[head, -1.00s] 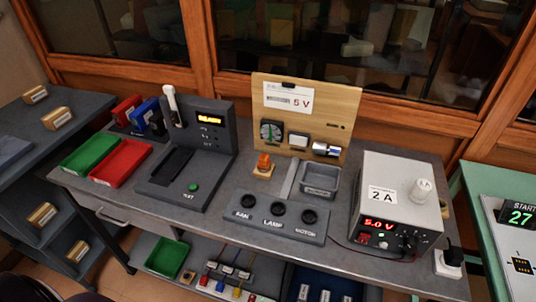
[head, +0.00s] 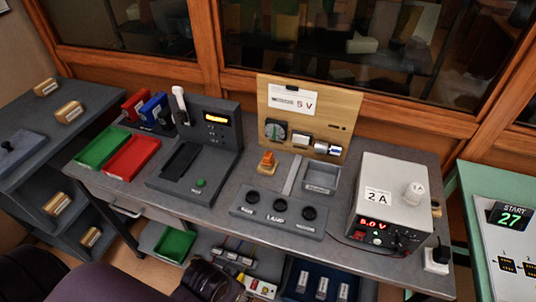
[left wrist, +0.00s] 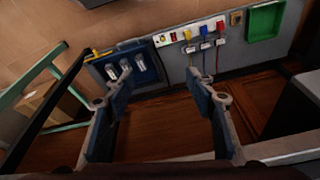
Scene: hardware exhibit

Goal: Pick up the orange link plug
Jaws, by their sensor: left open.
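The orange link plug (head: 267,160) stands upright on a small light base on the grey table top, in front of the wooden 5 V board (head: 305,118) in the head view. It does not show in the left wrist view. My left gripper (left wrist: 158,82) is open and empty in the left wrist view, facing the lower shelf and well away from the plug. In the head view only my dark left arm shows at the bottom; its fingers cannot be made out there. My right gripper is in neither view.
A grey panel (head: 278,215) with three round sockets lies in front of the plug. A grey open box (head: 322,177) and the power supply (head: 392,205) stand to its right. The tester (head: 222,145) stands to its left. The lower shelf holds a green tray (left wrist: 265,22) and a blue tray (left wrist: 150,72).

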